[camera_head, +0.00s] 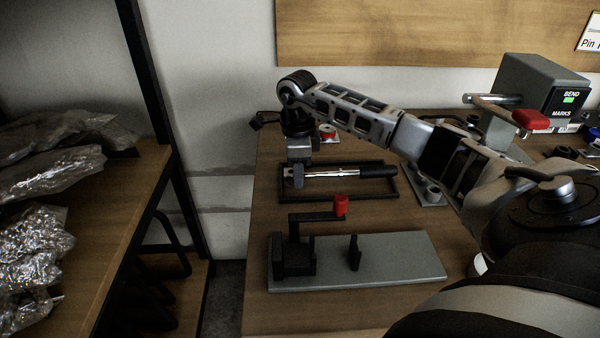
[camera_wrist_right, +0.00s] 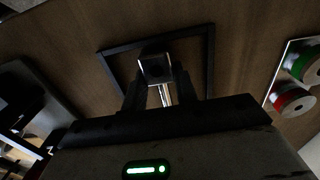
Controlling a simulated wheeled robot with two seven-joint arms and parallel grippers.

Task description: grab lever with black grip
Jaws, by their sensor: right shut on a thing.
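The lever (camera_head: 333,173) is a shiny metal rod with a black grip (camera_head: 377,171) at its right end. It lies across a black rectangular frame (camera_head: 352,196) on the wooden table; I cannot tell whether it is lifted. My right gripper (camera_head: 297,176) points down at the lever's left end, away from the black grip. In the right wrist view, its dark fingers (camera_wrist_right: 156,88) are shut on the lever's square metal end block (camera_wrist_right: 156,68), with the rod running out below it. The grip is hidden there. My left gripper is not in view.
A grey base plate (camera_head: 400,258) with black brackets and a red-knobbed crank (camera_head: 341,206) stands in front. A grey box marked BEND (camera_head: 545,85) stands at the back right. Red and green spools (camera_wrist_right: 295,98) sit near the frame. Shelves with plastic bags (camera_head: 40,230) are at left.

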